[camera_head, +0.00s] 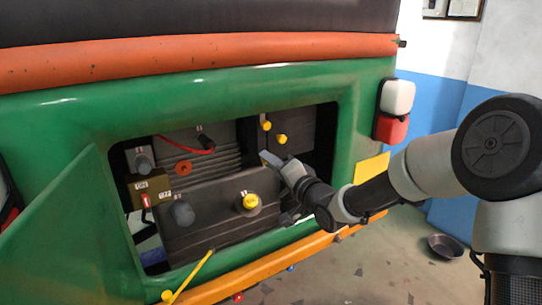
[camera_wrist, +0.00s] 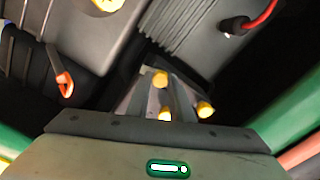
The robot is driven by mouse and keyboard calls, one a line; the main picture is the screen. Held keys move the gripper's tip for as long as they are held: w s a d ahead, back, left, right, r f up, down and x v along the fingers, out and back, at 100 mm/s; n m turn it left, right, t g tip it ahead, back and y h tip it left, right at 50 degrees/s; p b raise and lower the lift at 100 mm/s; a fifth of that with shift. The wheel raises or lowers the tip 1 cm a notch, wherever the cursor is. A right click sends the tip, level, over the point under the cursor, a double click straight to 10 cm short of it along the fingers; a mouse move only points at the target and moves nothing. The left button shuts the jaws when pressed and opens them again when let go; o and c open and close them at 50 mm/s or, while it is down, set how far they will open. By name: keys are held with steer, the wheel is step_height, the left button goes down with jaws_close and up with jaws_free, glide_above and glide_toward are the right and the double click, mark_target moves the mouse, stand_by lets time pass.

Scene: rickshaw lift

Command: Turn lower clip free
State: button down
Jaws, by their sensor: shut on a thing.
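My gripper (camera_head: 271,159) reaches into the open bay from the right and also shows in the wrist view (camera_wrist: 160,97). Its fingers are shut on a small yellow-ended piece (camera_wrist: 160,78), which looks like the lower clip. In the head view the gripper hides this piece. Two other yellow ends (camera_head: 266,125) (camera_head: 281,138) show above the gripper in the head view. They also show close beside the fingers in the wrist view. How far the held clip is turned cannot be told.
A dark battery (camera_head: 215,225) with a yellow cap (camera_head: 250,201) stands left of and below my gripper. A red cable (camera_head: 188,145) runs behind it. The green bay frame (camera_head: 345,120) is close to my arm on the right. The green door (camera_head: 75,240) hangs open at left.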

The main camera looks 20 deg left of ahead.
steer(key=shift+m+p, duration=0.8)
steer(key=shift+m, duration=0.8)
steer(key=c, duration=1.6)
jaws_free()
steer(key=shift+o, duration=0.2)
steer(key=v, duration=1.7)
steer(key=shift+s+p, duration=0.25)
steer(key=shift+p, duration=0.1)
steer(key=shift+d, duration=0.15)
steer(key=shift+f, duration=0.1)
